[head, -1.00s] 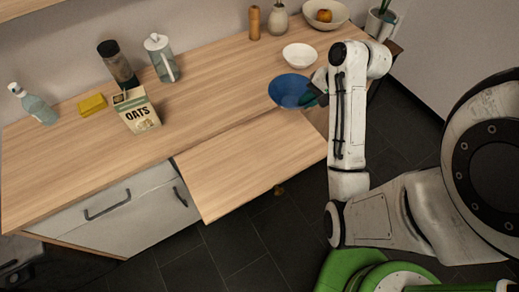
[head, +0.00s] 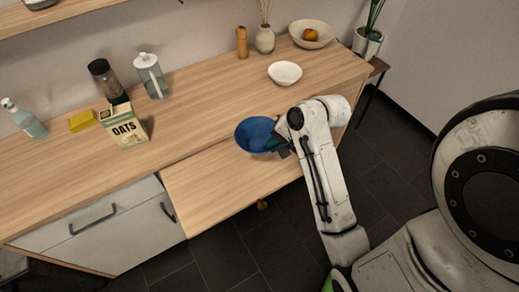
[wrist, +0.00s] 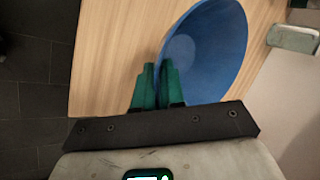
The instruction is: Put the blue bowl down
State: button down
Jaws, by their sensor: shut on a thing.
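The blue bowl (head: 254,133) is at the right part of the low pull-out board (head: 215,178), near the counter's front edge, in the head view. My gripper (head: 280,146) is at the bowl's right side. In the wrist view the green fingers of my gripper (wrist: 158,85) are shut on the near rim of the blue bowl (wrist: 208,48). The bowl looks empty and its opening is tilted toward the head camera. I cannot tell whether its underside touches the wood.
A white bowl (head: 285,73) stands behind on the counter (head: 205,100). An oats carton (head: 124,125), a yellow sponge (head: 82,121), a spray bottle (head: 26,121) and a jug (head: 151,76) stand at left. The pull-out board is clear left of the bowl.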

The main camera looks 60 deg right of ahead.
send_over(261, 156)
notch_tip(261, 156, down, 6)
jog(key=shift+s, duration=0.15)
jog(key=shift+f+p, duration=0.35)
jog(key=shift+f, duration=1.35)
jog(key=shift+f, duration=0.1)
jog(key=c, duration=1.5)
grip_release()
